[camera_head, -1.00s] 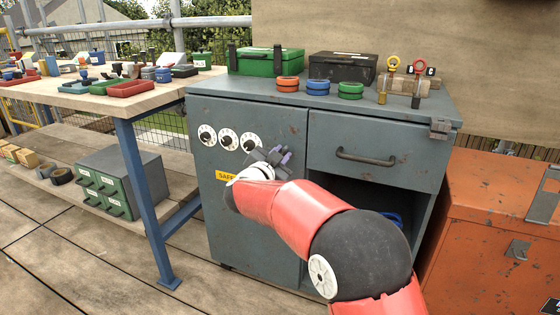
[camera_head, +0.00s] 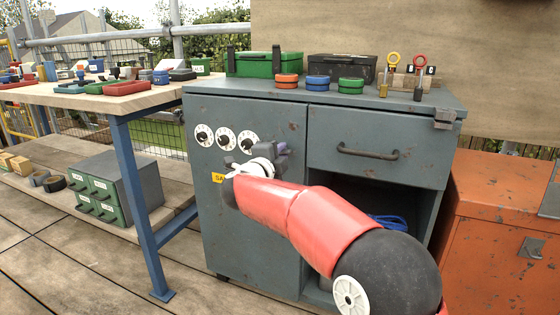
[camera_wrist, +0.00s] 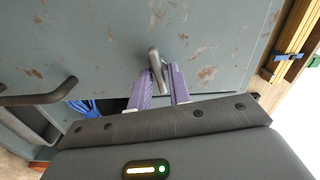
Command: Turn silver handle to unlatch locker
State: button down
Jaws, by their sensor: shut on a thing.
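The grey locker (camera_head: 245,210) has a closed door on its left side with three white dials (camera_head: 227,138). The silver handle (camera_wrist: 155,64) shows in the wrist view as a small lever on the locker's grey, rust-spotted face. My gripper (camera_wrist: 160,82) has its purple fingers shut on the handle. In the head view my gripper (camera_head: 283,152) is at the door's right part, and my wrist and red arm hide the handle and part of the yellow label (camera_head: 218,177).
A drawer with a dark bar handle (camera_head: 368,152) and an open shelf with a blue coil (camera_head: 388,221) are right of the door. An orange cabinet (camera_head: 490,225) stands at right. A wooden workbench (camera_head: 140,103) is at left. Boxes and rings sit on the locker top.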

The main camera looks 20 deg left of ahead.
jog(key=shift+f+m+b, duration=0.1)
jog(key=shift+m+b, duration=0.3)
jog(key=shift+m, duration=0.4)
jog(key=c, duration=1.5)
grip_release()
jog(key=s, duration=0.7)
jog(key=shift+s+a, duration=0.25)
jog(key=shift+s, duration=0.1)
